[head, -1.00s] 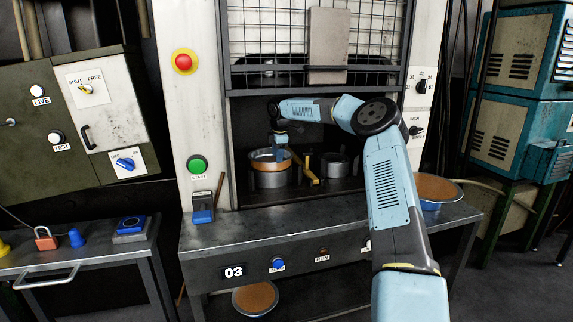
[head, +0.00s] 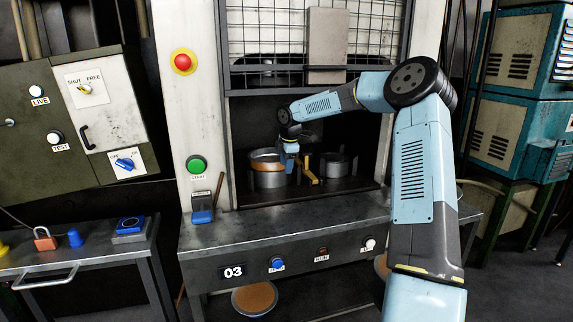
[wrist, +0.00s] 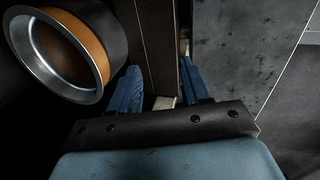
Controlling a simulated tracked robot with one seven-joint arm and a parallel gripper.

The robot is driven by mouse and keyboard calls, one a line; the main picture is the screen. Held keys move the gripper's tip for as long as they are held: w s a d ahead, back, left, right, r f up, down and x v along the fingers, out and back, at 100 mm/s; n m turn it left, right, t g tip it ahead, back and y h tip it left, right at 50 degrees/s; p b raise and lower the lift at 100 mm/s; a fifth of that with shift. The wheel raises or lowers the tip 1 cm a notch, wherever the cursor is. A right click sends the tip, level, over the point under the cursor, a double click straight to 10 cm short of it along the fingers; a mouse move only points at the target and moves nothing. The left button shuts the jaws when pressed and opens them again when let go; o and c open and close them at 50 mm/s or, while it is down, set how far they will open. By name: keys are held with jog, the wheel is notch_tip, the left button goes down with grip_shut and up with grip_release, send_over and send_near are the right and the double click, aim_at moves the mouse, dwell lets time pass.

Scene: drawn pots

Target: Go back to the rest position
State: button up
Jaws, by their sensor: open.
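My gripper (head: 290,150) is inside the open press bay, small and partly lost against the dark in the head view. It is at the upper right of the pot with the orange-brown band (head: 268,172). In the wrist view the two blue fingers of my gripper (wrist: 163,88) stand apart with nothing between them. The pot's silver rim and brown inner wall (wrist: 98,62) show at the upper left of the wrist view, apart from the fingers. My arm reaches in from the right.
A yellow bracket (head: 308,170) and a plain grey pot (head: 334,166) stand to the right in the bay. The mesh guard (head: 265,45) hangs above the opening. A brown-filled bowl (head: 255,298) sits below.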

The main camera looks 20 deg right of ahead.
jog(key=shift+s, duration=0.1)
jog(key=s+a+r+m+h, duration=0.1)
jog(key=s+a+r+m, duration=0.2)
jog(key=s, duration=0.6)
jog(key=s+a+r+m+h, duration=0.1)
jog(key=s+r+m, duration=0.1)
jog(key=s+r, duration=0.5)
jog(key=s+a+r+m+h, duration=0.1)
jog(key=s+a+r+m, duration=0.2)
jog(key=s, duration=0.7)
jog(key=s+d+m+t+y, duration=0.1)
jog(key=s+m, duration=0.4)
jog(key=s, duration=0.8)
jog(key=s+d+r+m+t+y, duration=0.1)
jog(key=s+m, duration=0.4)
jog(key=s, duration=0.8)
jog(key=shift+s+r+m+t+y, duration=0.25)
jog(key=shift+s+m+t+y, duration=0.05)
jog(key=shift+s+y, duration=0.1)
jog(key=shift+c, duration=0.5)
